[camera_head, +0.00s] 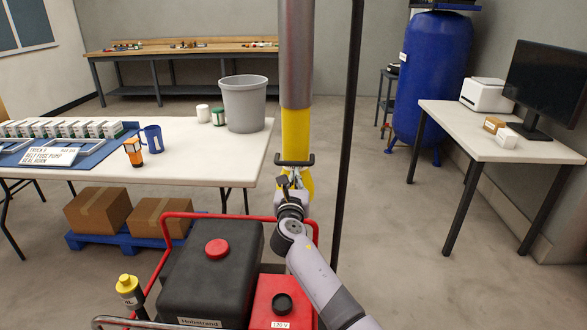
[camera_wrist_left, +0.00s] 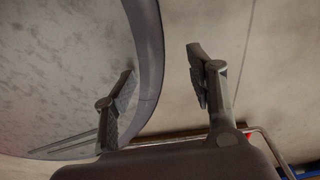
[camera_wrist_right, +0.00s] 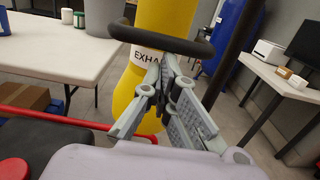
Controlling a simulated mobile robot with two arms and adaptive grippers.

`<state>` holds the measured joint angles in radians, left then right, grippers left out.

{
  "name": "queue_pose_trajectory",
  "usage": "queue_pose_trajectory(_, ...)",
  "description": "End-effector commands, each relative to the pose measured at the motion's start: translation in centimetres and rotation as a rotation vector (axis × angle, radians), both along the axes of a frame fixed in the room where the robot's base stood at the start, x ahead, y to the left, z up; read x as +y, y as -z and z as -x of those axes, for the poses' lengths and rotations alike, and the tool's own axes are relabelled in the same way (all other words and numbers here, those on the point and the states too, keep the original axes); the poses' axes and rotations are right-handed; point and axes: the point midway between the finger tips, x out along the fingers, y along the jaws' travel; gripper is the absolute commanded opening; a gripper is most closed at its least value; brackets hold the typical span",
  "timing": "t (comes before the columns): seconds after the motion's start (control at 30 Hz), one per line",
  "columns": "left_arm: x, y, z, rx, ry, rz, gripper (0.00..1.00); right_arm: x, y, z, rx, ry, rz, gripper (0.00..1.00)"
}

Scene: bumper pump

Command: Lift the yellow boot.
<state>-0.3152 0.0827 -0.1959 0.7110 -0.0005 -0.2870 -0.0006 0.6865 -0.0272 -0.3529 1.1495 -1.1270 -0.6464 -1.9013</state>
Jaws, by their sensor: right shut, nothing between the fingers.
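The yellow boot (camera_head: 296,135) hangs at the lower end of a grey vertical pipe (camera_head: 296,60). In the right wrist view, the boot (camera_wrist_right: 165,16) carries a white band lettered "EXHA". A dark bar handle (camera_wrist_right: 160,38) crosses in front of it. My right gripper (camera_head: 292,178) is in front of the boot, just below the bar. Its fingers (camera_wrist_right: 168,62) are together with nothing between them; whether they touch the boot or bar is unclear. My left gripper (camera_wrist_left: 160,62) shows only in its wrist view, with fingers apart and empty.
A red-framed machine with a black tank (camera_head: 205,275) and red box (camera_head: 283,303) stands below my right arm. A white table (camera_head: 190,150) with a grey bin (camera_head: 244,105) is at left. A thin dark pole (camera_head: 346,130) rises right of the boot.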

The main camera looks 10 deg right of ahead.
Motion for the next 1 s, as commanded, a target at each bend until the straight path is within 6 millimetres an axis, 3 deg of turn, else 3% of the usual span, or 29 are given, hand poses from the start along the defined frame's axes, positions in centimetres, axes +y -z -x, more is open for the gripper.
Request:
queue_pose_trajectory(0.03,0.1,-1.3,0.7,0.005,0.001,0.0,0.51,0.1,-1.9,0.3,-0.009,-0.003,0.002,0.0)
queue_pose_trajectory(0.4,0.4,-4.0,1.9,0.009,0.002,-0.001,0.51,0.2,-4.6,0.7,-0.009,-0.004,0.0,0.0)
queue_pose_trajectory(1.0,0.3,-5.1,1.9,0.009,0.002,-0.001,0.51,0.3,-5.6,0.7,-0.008,-0.005,0.001,0.0)
